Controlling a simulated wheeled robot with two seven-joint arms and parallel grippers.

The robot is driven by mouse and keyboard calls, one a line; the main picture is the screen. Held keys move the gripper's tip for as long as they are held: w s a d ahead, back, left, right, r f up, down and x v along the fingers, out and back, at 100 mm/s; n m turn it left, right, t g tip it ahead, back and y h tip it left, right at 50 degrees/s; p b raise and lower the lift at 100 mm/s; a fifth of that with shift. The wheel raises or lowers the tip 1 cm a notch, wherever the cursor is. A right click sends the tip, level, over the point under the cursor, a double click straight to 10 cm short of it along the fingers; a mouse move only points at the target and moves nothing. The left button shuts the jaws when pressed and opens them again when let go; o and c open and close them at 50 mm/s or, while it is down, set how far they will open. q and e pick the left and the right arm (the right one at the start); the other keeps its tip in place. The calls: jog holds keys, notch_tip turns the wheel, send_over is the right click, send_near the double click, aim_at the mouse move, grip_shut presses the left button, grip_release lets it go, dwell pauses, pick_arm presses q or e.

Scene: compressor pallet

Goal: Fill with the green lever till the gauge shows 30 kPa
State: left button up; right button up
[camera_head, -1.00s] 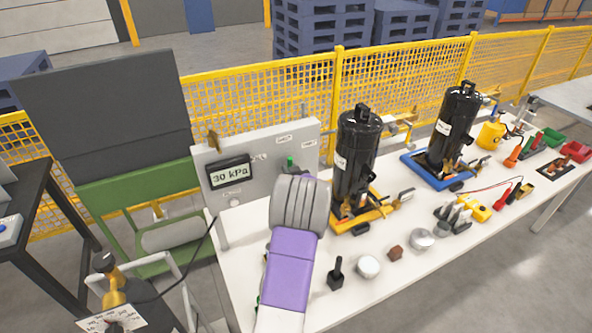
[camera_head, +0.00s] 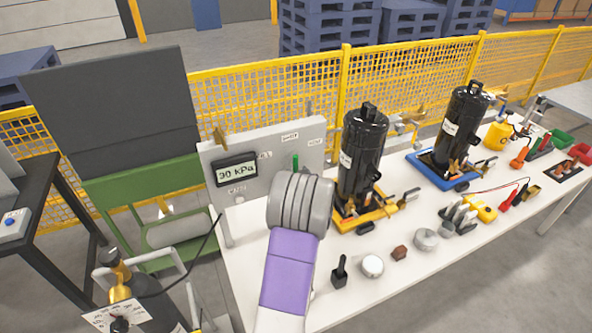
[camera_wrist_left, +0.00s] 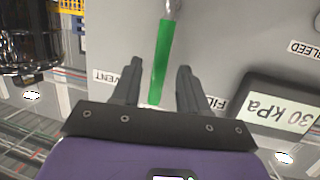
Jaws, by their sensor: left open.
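The gauge (camera_head: 236,170) on the grey panel (camera_head: 300,134) reads 30 kPa. The wrist view shows the same reading on the gauge (camera_wrist_left: 270,106). The green lever (camera_head: 295,162) stands upright on the panel, its lower part hidden behind my left wrist. In the left wrist view the green lever (camera_wrist_left: 161,62) runs between the fingers of my left gripper (camera_wrist_left: 158,72). The fingers are open, with a gap on each side of the lever. In the head view my wrist hides the fingers. My right gripper is not in view.
Two black compressors (camera_head: 362,155) (camera_head: 462,125) stand right of the panel, the nearer one close to my left wrist. Small parts, including a black-handled tool (camera_head: 340,272) and a round metal cup (camera_head: 372,266), lie on the white table (camera_head: 410,285). A yellow mesh fence (camera_head: 270,95) stands behind.

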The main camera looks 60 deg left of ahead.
pick_arm(q)
jog(key=v, duration=0.4)
dwell(0.5)
